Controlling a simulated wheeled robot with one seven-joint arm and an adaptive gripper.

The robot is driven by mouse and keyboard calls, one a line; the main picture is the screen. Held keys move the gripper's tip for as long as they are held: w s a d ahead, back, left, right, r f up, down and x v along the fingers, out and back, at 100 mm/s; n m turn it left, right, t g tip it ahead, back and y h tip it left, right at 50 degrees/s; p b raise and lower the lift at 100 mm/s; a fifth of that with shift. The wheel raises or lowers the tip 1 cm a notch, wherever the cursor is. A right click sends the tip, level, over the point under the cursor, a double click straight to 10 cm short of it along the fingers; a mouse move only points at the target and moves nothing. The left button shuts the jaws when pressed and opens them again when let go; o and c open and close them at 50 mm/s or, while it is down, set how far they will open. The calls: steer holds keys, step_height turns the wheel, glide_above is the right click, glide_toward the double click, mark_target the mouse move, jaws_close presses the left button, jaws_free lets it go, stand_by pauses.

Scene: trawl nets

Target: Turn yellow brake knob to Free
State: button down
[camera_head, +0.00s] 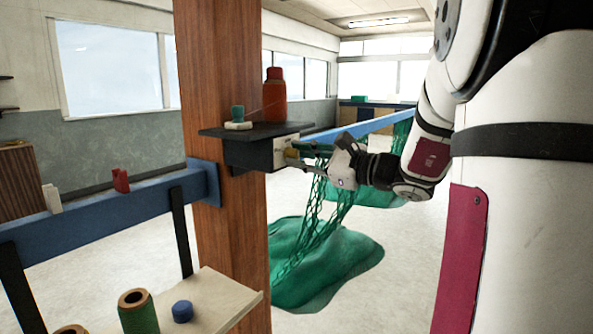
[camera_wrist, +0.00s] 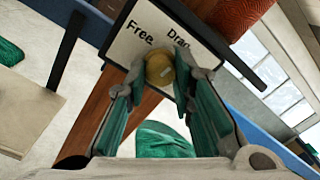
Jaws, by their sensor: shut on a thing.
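The yellow brake knob (camera_wrist: 159,70) sits on a pale plate (camera_wrist: 128,43) with the words "Free" and "Drag" above it in the wrist view. A small light mark shows on the knob's face; I cannot tell which word it points at. My gripper (camera_wrist: 160,77) has a finger on each side of the knob and is shut on it. In the head view my gripper (camera_head: 298,154) reaches from the right to the plate on the end of a dark box under a small shelf (camera_head: 256,132). The knob is mostly hidden there by the fingers.
The shelf is fixed to a wooden post (camera_head: 222,130) and bears a red bottle (camera_head: 274,97) and a small teal spool (camera_head: 238,114). Green net (camera_head: 318,262) hangs and lies below my gripper. A blue rail (camera_head: 105,212) runs left of the post.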

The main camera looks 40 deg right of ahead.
steer(key=n+b, duration=1.3)
steer(key=b, duration=0.7)
steer(key=shift+n+y, duration=0.3)
steer(key=shift+n, duration=0.1)
steer(key=c, duration=1.4)
jaws_free()
steer(key=shift+o, duration=0.2)
steer(key=shift+s+d, duration=0.1)
